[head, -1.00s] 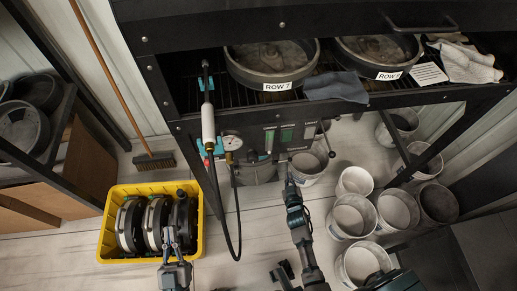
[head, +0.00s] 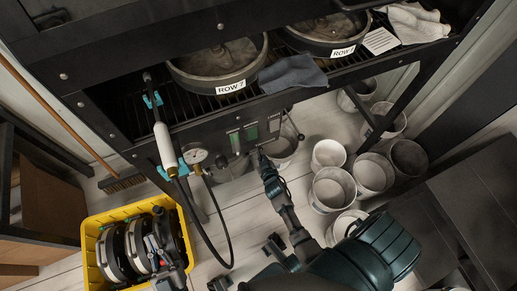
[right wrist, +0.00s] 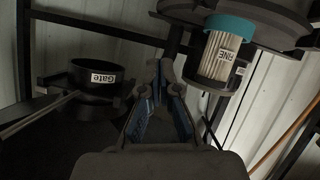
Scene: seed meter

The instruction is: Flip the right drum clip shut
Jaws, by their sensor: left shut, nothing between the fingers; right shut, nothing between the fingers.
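Two round dark pans sit on the rack: a left one labelled ROW 7 (head: 217,72) and a right one (head: 325,38) whose label I cannot read surely. Several dark drums with pale bands stand in the yellow crate (head: 93,225) at lower left. I cannot make out the right drum clip in any view. My left gripper (head: 166,268) is shut, over the crate's right part by the drums. My right gripper (head: 263,157) is shut and empty, below the rack's front panel. It also shows in the right wrist view (right wrist: 159,75); no drum clip is between its fingers there.
A gauge (head: 195,154) and hose hang at the panel's left. A grey cloth (head: 292,73) lies on the rack. Several white buckets (head: 331,187) stand at right. The right wrist view shows a black ring labelled Gate (right wrist: 98,78) and a pleated filter (right wrist: 221,55).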

